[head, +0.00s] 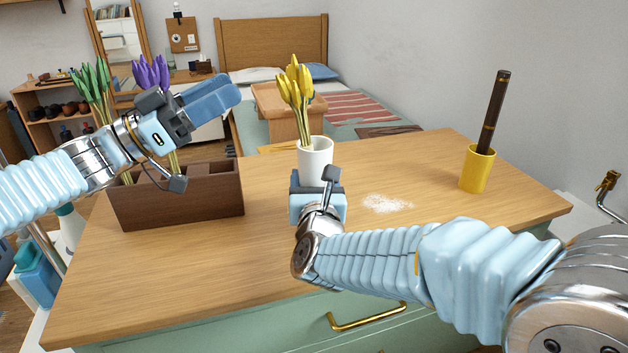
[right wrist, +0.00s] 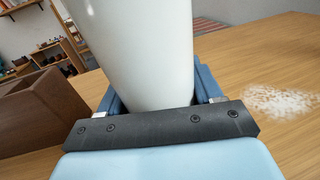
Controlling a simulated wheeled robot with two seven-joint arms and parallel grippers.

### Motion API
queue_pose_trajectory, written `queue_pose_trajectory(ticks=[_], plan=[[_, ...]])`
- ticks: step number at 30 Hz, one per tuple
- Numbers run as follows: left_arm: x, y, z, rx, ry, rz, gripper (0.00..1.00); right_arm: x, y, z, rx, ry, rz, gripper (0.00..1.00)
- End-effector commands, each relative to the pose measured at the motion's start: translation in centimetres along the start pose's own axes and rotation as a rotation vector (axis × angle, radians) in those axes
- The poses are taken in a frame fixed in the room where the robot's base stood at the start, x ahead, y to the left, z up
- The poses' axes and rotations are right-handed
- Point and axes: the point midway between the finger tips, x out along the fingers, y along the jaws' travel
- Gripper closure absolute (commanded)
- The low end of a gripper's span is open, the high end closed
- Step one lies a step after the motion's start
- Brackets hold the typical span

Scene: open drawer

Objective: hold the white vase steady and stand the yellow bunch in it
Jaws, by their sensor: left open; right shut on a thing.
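The white vase (head: 315,158) stands upright on the wooden counter, and the yellow bunch (head: 297,90) stands in it, leaning a little to the left. My right gripper (head: 317,184) is shut on the lower part of the vase. In the right wrist view the vase (right wrist: 140,50) rises between the blue fingers of the right gripper (right wrist: 153,102). My left gripper (head: 222,100) is open and empty, raised above the brown wooden box and to the left of the yellow bunch, apart from it.
The brown box (head: 205,195) at the left holds green tulips (head: 93,85) and purple tulips (head: 152,72). A yellow cup (head: 477,169) with a dark stick (head: 495,110) stands at the right. White powder (head: 386,203) lies right of the vase. The counter's right part is mostly clear.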

Motion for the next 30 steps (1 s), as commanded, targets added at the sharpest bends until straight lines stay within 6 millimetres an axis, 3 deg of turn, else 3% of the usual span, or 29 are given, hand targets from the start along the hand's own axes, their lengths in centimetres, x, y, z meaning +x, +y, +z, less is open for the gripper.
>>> queue_pose_trajectory(ticks=[11, 12, 18, 26, 30], plan=[[-1.0, 0.0, 0.0, 0.000, 0.000, 0.001, 0.44, 0.0, 0.0, 0.0, 0.000, 0.000, 0.000, 0.78], [-1.0, 0.0, 0.0, 0.000, 0.000, 0.001, 0.44, 0.0, 0.0, 0.0, 0.000, 0.000, 0.000, 0.34], [-1.0, 0.0, 0.0, 0.000, 0.000, 0.001, 0.44, 0.0, 0.0, 0.0, 0.000, 0.000, 0.000, 0.06], [-1.0, 0.0, 0.0, 0.000, 0.000, 0.001, 0.44, -0.1, 0.0, 0.0, 0.000, 0.000, 0.000, 0.06], [-1.0, 0.0, 0.0, 0.000, 0.000, 0.001, 0.44, -1.2, 0.0, 0.1, 0.005, 0.000, 0.000, 0.06]])
